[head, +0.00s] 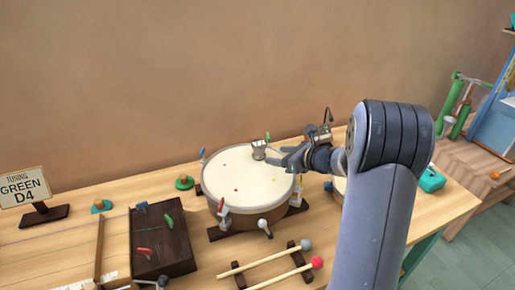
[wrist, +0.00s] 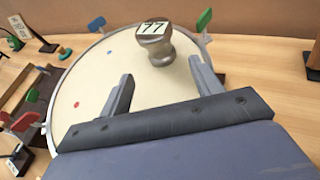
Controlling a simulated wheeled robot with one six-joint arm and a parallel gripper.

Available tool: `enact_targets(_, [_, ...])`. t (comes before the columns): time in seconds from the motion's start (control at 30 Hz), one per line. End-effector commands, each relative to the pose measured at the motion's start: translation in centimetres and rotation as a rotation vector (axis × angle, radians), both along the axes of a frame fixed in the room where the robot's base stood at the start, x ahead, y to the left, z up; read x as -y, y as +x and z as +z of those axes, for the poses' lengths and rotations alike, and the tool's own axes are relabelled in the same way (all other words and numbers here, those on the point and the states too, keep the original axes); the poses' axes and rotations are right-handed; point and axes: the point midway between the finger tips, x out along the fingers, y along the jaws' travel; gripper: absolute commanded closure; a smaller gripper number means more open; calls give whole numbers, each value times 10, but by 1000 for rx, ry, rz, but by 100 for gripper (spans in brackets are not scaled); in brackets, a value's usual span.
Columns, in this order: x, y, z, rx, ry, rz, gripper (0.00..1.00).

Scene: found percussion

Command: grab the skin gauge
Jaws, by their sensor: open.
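The skin gauge (wrist: 158,48) appears to be a small metal, waisted piece with a pale label reading 77 on top. It stands upright on the cream drum skin near the far rim; it also shows in the head view (head: 259,151). My gripper (wrist: 161,70) is open and empty, low over the drum (head: 238,184). In the wrist view its two fingers point toward the gauge, which sits just beyond the fingertips and roughly between them. In the head view my gripper (head: 283,156) comes in from the right of the gauge. No contact is visible.
Colored tuning pegs stand around the drum rim, a green one (wrist: 204,20) near the gauge. Mallets (head: 274,268) lie in front on the table. A dark box (head: 160,238) and a sign (head: 24,189) stand left. A wall rises behind.

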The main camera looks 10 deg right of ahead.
Motion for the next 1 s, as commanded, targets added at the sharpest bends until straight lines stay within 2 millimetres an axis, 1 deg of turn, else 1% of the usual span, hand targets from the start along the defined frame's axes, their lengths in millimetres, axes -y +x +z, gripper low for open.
enact_targets(0.03, [-7,7,-4,-2,1,5,39])
enact_targets(0.13, [-16,18,-9,-1,0,5,39])
enact_targets(0.37, [-27,32,-14,0,-1,4,39])
enact_targets(0.57, [-44,56,-17,-1,-2,6,39])
enact_targets(0.63, [-49,63,-22,0,-1,6,39])
enact_targets(0.8, [-54,70,-26,0,-2,3,39])
enact_targets(1.0, [-54,70,-26,0,-2,3,39])
